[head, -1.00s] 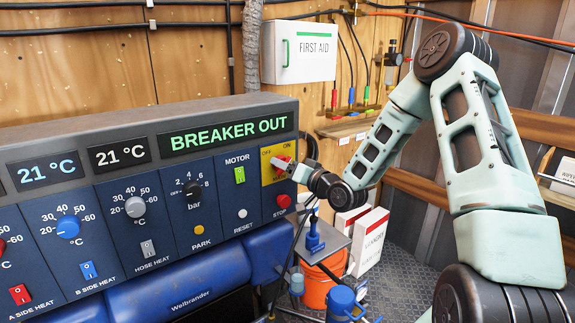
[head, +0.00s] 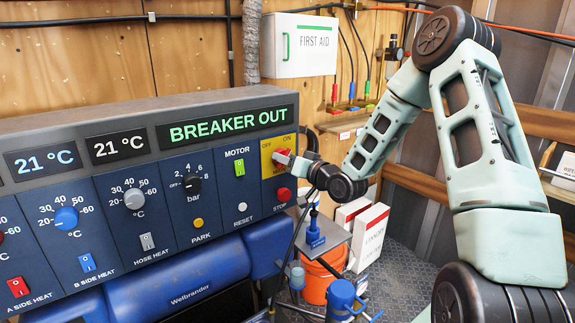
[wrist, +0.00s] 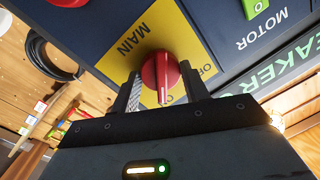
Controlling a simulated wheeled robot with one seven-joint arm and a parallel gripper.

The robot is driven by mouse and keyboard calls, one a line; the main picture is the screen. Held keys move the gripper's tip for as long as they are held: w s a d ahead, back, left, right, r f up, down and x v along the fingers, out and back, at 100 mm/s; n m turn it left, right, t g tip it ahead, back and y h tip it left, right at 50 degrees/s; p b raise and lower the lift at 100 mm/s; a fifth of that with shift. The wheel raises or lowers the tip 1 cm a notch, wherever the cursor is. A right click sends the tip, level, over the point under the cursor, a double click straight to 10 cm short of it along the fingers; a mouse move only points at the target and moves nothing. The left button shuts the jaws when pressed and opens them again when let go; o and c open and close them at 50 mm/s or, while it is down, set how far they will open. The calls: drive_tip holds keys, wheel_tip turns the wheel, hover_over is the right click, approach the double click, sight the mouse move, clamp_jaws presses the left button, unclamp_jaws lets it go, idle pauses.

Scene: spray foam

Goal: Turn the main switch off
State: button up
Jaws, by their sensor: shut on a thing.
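The main switch is a red rotary knob (head: 282,156) on a yellow plate (head: 267,160) at the right end of the blue control panel. In the wrist view the red knob (wrist: 160,75) sits between the two dark fingers of my gripper (wrist: 160,88), which is shut on it. The knob's white mark points down in that view, and the OFF lettering lies to the right of the knob. The ON lettering shows above the knob in the head view. My gripper (head: 297,162) reaches the knob from the right there. The panel display (head: 228,125) reads BREAKER OUT.
A red STOP button (head: 284,194) is just below the switch, and a green MOTOR rocker (head: 239,168) is to its left. A first aid box (head: 303,43) hangs above. An orange bucket (head: 320,277) and white cartons (head: 368,238) stand below on the floor side.

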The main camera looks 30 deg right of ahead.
drive_tip(key=n+h+b, duration=0.1)
drive_tip(key=n+b, duration=0.6)
drive_tip(key=b, duration=0.3)
drive_tip(key=n+b, duration=0.8)
drive_tip(key=b, duration=0.3)
drive_tip(key=shift+a+r+g+h+b, duration=0.1)
drive_tip(key=shift+g+h+b, duration=0.2)
drive_tip(key=shift+g+h, duration=0.1)
drive_tip(key=shift+r+n, duration=0.1)
drive_tip(key=shift+n, duration=0.2)
drive_tip(key=o, duration=1)
drive_tip(key=shift+s, duration=0.1)
